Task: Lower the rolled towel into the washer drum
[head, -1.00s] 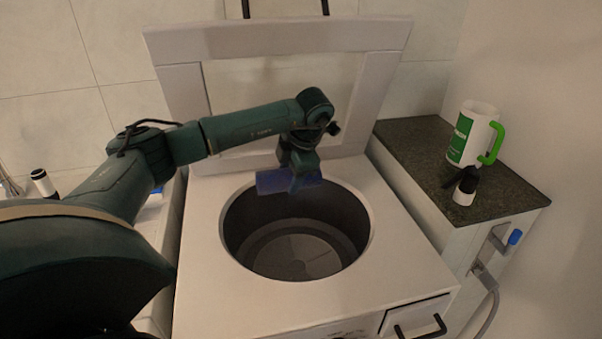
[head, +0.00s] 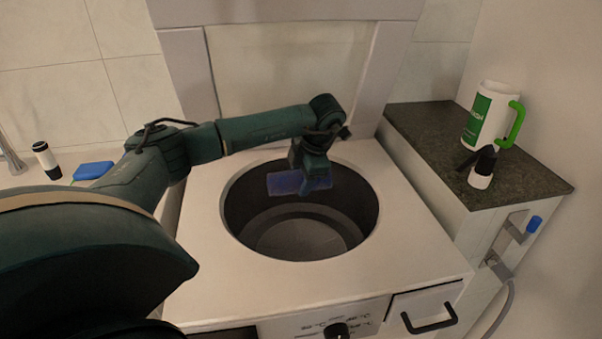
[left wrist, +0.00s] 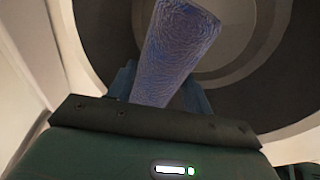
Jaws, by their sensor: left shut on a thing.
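The rolled towel (head: 285,183) is blue and held roughly level at the rear part of the washer drum opening. My left gripper (head: 314,180) is shut on it. The towel also shows in the left wrist view (left wrist: 178,50), between the fingers, with the grey drum interior behind it. The washer drum (head: 300,235) is a dark round opening in the white washer top, and its floor is visible and bare. The towel appears at or just below the rim level; its exact depth I cannot tell. My right gripper is not in view.
The raised washer lid (head: 185,75) stands behind the opening. To the right, a dark counter (head: 425,145) carries a white and green jug (head: 485,115) and a small black and white bottle (head: 482,170). At left are a blue block (head: 93,170) and another bottle (head: 46,160).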

